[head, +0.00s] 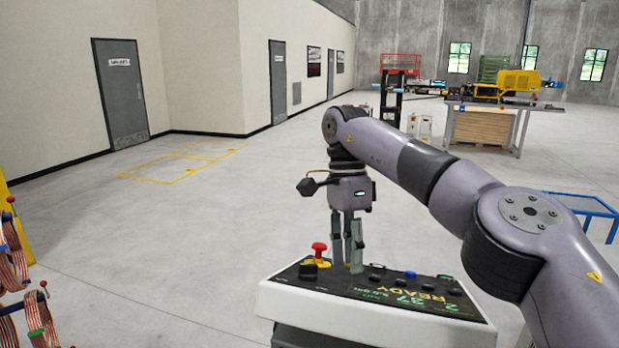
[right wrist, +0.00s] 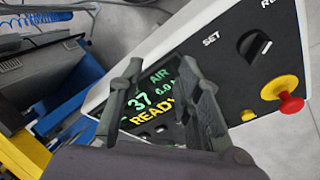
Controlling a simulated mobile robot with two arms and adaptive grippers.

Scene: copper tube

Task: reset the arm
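My right arm reaches in from the right in the head view. Its gripper (head: 347,264) points down over a white control console (head: 300,312) with a black sloping panel. In the right wrist view the two fingers of this gripper (right wrist: 165,85) stand apart, with nothing between them; the panel's lit display (right wrist: 152,102), reading "37", "AIR" and "READY", shows behind the gap. I cannot tell whether the fingertips touch the panel. A red mushroom button (head: 319,248) on a yellow base is left of the gripper; it also shows in the right wrist view (right wrist: 290,104). My left gripper is not in view.
Hanging copper coils (head: 12,262) stand at the left edge. A blue frame (head: 580,203) is at the right. A workbench with a yellow machine (head: 518,82) is at the back right. The floor to the left of the console is open.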

